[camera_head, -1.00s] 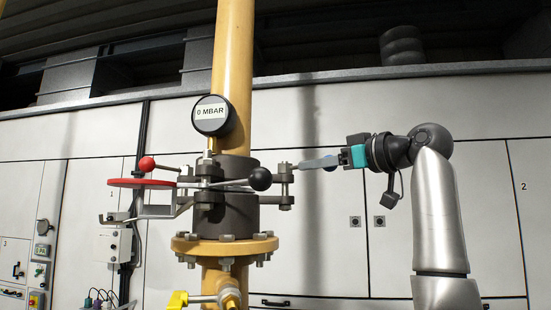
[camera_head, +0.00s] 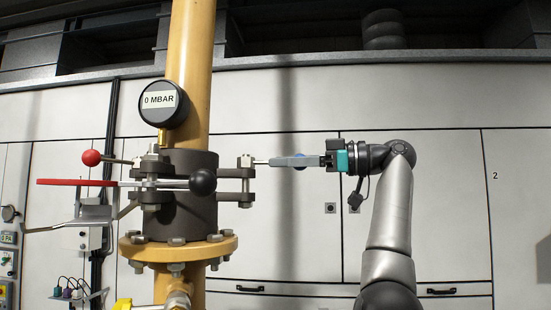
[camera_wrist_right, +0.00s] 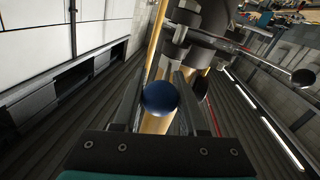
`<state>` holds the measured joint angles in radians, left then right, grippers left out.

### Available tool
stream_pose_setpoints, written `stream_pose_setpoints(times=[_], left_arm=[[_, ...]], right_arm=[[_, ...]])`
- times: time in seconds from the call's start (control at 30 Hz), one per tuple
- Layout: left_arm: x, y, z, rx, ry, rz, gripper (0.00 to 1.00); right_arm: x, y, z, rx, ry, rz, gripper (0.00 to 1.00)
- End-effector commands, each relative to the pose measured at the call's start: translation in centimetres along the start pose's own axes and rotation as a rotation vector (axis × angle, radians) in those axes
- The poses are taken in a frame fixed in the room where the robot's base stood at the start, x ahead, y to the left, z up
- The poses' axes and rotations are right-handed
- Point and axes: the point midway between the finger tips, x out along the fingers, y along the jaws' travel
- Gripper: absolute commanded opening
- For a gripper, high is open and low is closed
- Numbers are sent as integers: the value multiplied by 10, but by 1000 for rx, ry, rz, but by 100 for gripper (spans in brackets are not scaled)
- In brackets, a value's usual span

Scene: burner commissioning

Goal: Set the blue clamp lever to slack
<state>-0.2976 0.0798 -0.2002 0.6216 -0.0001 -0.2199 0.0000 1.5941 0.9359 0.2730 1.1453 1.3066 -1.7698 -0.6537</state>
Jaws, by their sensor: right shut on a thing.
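The blue clamp lever is a thin metal rod (camera_head: 261,161) with a blue ball knob (camera_head: 299,166), sticking out to the right from the clamp at the dark pipe flange. My right gripper (camera_head: 285,161) comes in from the right and is shut on the blue lever; its grey fingers hide most of the knob. In the right wrist view the blue knob (camera_wrist_right: 160,98) sits between the two fingers (camera_wrist_right: 160,88), with the flange beyond. My left gripper is not in view.
A red-knobbed lever (camera_head: 91,157), a flat red handle (camera_head: 75,182) and a black-knobbed lever (camera_head: 203,181) are at the flange (camera_head: 180,205). A gauge (camera_head: 158,102) reading 0 MBAR is above, on the yellow pipe (camera_head: 190,45). White cabinets (camera_head: 440,200) stand behind.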

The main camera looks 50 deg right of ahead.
Motion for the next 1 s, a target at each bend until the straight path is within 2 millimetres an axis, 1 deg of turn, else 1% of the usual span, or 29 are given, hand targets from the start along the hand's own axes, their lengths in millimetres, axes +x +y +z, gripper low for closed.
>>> stream_pose_setpoints(times=[0.33,0.37,0.6,0.87,1.0], left_arm=[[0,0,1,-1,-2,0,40],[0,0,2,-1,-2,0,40],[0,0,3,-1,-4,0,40],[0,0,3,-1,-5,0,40],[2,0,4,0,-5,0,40]], right_arm=[[-1,0,-1,-1,5,-2,0],[-1,0,-1,-1,5,-2,44],[0,0,0,-1,2,-2,71],[-1,0,0,0,1,-2,71],[-11,0,0,0,2,0,71]])
